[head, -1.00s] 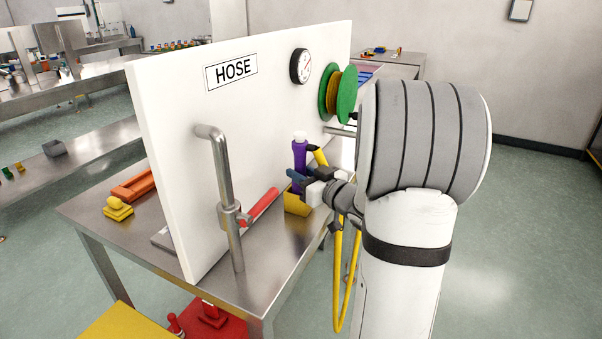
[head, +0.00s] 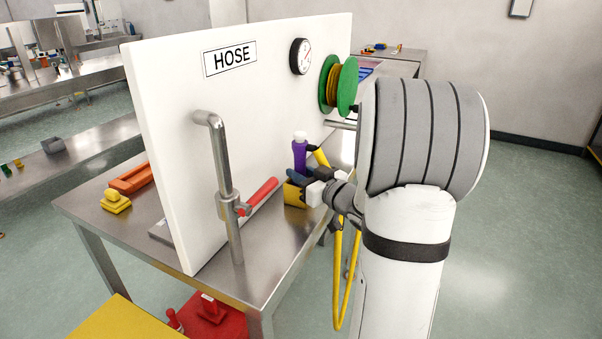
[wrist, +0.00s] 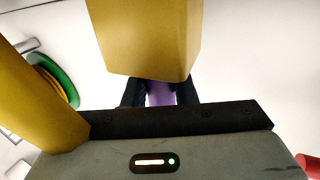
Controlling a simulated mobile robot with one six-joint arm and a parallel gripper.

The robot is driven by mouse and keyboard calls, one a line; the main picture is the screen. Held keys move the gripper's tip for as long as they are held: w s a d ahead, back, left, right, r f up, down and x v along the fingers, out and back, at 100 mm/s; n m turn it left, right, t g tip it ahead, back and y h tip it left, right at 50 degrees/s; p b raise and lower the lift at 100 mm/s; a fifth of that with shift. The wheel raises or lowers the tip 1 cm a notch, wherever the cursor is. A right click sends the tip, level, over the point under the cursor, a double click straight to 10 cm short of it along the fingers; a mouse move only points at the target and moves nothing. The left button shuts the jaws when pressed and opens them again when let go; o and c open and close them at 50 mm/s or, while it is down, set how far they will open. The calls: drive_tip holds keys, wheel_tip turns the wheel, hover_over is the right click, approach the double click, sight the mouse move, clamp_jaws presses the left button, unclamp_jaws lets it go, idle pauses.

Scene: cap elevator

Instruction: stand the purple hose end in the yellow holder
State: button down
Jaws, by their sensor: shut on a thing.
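The purple hose end (head: 300,156), with a white top, stands roughly upright in front of the white board. My gripper (head: 299,175) is shut on it, and purple shows between the fingers in the wrist view (wrist: 160,94). The yellow holder (head: 294,197) is directly below the gripper on the metal table. It also fills the upper middle of the wrist view (wrist: 145,35). The lower part of the hose end is hidden by the fingers and the holder, so I cannot tell how deep it sits. The yellow hose (head: 338,275) hangs from it past the table edge.
The white board (head: 175,150) with the HOSE sign rises just behind the holder. A pipe (head: 222,165) with a red handle (head: 262,194) stands to the left. A green reel (head: 347,86) and a gauge (head: 300,57) are on the board. The table front (head: 265,255) is clear.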

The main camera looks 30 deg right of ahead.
drive_tip(key=shift+f, duration=0.4)
drive_tip(key=c, duration=1.1)
unclamp_jaws()
drive_tip(key=v, duration=0.8)
drive_tip(key=shift+r, duration=0.1)
drive_tip(key=shift+w, duration=0.1)
